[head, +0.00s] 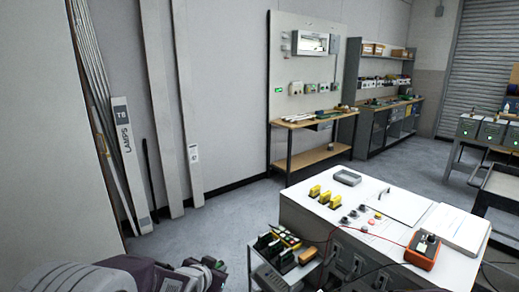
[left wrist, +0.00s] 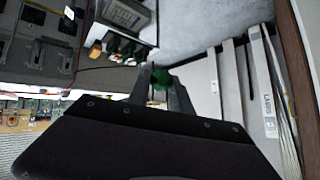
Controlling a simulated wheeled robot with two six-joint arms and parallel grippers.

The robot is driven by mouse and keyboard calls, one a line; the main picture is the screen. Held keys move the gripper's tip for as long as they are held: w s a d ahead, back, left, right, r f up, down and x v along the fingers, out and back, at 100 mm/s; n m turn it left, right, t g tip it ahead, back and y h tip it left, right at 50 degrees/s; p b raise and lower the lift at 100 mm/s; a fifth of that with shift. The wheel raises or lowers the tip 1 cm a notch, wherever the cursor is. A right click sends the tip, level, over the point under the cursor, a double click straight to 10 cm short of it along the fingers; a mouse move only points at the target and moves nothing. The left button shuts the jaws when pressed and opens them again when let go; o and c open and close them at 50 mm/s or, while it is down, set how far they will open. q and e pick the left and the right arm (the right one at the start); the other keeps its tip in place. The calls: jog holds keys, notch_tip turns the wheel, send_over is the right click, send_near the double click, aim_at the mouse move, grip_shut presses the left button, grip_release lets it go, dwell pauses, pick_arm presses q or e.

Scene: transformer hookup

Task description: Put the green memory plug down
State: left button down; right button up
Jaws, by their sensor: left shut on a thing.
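The green memory plug (left wrist: 160,78) shows in the left wrist view between the two fingertips of my left gripper (left wrist: 160,88). The fingers are shut on it and hide part of it. In the head view, my left gripper (head: 212,270) is at the bottom, left of a small cart, with a bit of green at its tip. It is held up in the air, apart from the cart. My right gripper is not in view.
The small cart (head: 287,268) holds dark and green plugs, yellow-topped parts and an orange block. The white-topped bench (head: 395,205) beside it bears yellow blocks, knobs and an orange meter (head: 424,250). Tall panels (head: 128,150) lean on the left wall. Floor between is clear.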

pick_arm(q)
jog(key=s+a+f+p, duration=0.2)
jog(key=s+a+p, duration=0.15)
jog(key=a, duration=0.55)
jog(key=s+a+f+p, duration=0.2)
jog(key=a+p, duration=0.3)
jog(key=a, duration=0.4)
jog(key=s+d+r+m+g+h+p, duration=0.1)
jog(key=s+d+m+g+h, duration=0.3)
jog(key=s+d+m+h, duration=0.3)
jog(key=s+d+m, duration=0.1)
jog(key=d+m, duration=0.1)
jog(key=d, duration=0.3)
jog(key=shift+s, duration=0.25)
